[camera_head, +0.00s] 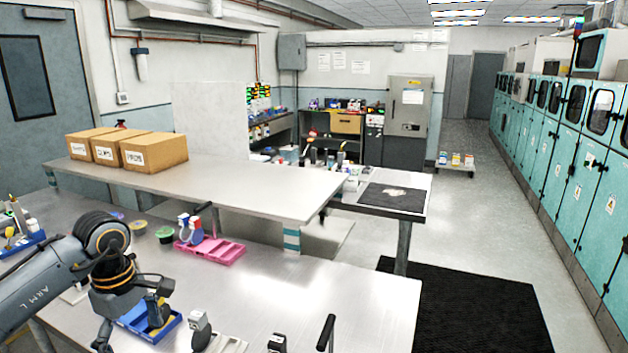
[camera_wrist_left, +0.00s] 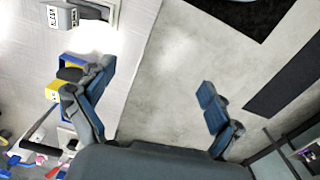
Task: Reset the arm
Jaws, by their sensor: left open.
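My left arm comes in from the left over the near steel table (camera_head: 320,290). My left gripper (camera_head: 130,325) is at the table's lower left, with its fingers apart and nothing seen between them. In the head view it partly covers a blue tray (camera_head: 172,325) holding something yellow. In the left wrist view the gripper (camera_wrist_left: 145,95) shows two spread fingers. Between them are the pale table edge and bare grey floor. A blue and yellow item (camera_wrist_left: 55,90) lies beside the left finger in that view. My right gripper is not in view.
A pink tray (camera_head: 222,252) with bottles stands behind the gripper. Small grey devices (camera_head: 200,322) stand along the near edge. A raised shelf (camera_head: 270,183) holds several cardboard boxes (camera_head: 155,151). A black mat (camera_head: 480,310) lies on the floor.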

